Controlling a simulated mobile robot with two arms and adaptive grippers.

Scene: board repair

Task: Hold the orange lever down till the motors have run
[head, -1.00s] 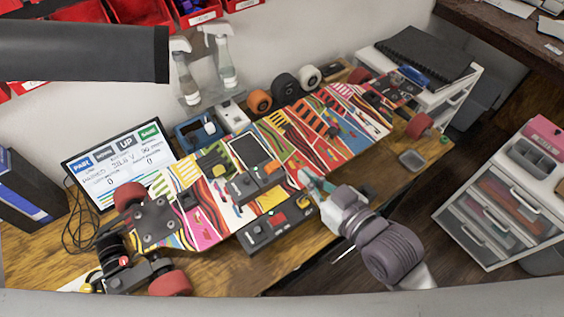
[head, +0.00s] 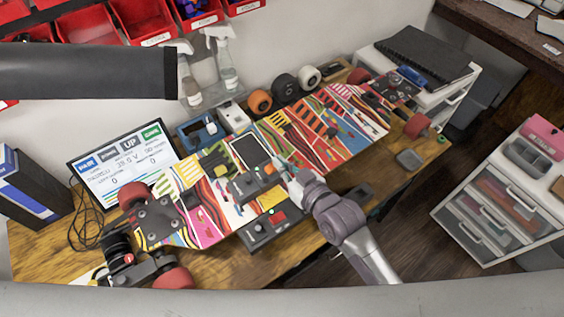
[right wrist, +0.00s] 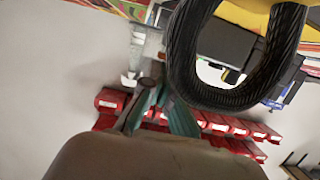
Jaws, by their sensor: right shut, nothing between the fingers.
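The orange lever (head: 268,169) shows as a small orange piece on a dark control box (head: 247,186) lying on the colourful skateboard deck (head: 318,130). My right gripper (head: 285,167) is shut and empty, its teal fingertips just right of the lever. I cannot tell whether they touch it. The right wrist view shows the teal fingers, but not the lever clearly. A second dark box (head: 262,236) with red and green marks sits in front of the deck. My left gripper is not in view.
A lit status screen (head: 125,165) stands at the left. Red wheels (head: 132,195) and trucks are at the deck's ends. Loose orange, black and white wheels (head: 285,86) and spray bottles (head: 220,60) stand behind.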

